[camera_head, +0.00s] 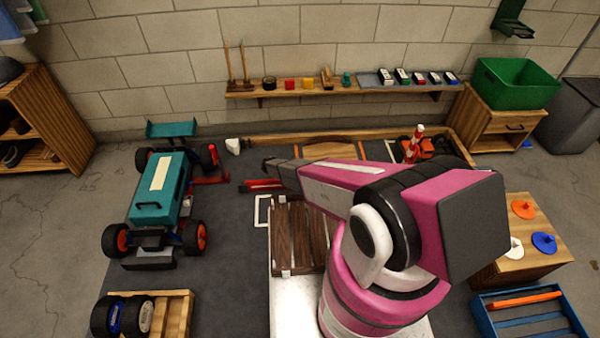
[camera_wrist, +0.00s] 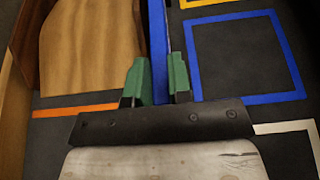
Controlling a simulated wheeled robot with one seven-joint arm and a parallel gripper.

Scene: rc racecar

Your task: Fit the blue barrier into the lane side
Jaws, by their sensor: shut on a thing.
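In the wrist view my gripper (camera_wrist: 155,85) has its green fingertips closed on the blue barrier (camera_wrist: 158,45). The barrier is a narrow upright blue strip that runs away from the jaws toward the top of the picture. In the head view my pink arm covers the middle of the scene, and neither the barrier nor the fingertips can be made out clearly. The lane side cannot be picked out with certainty.
A blue square outline (camera_wrist: 246,100) marks the dark floor right of the barrier. A wooden ramp-like piece (camera_wrist: 90,50) and an orange line (camera_wrist: 73,111) lie left. A teal racecar (camera_head: 160,190) stands left. A blue tray (camera_head: 482,312) holds an orange bar (camera_head: 522,300).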

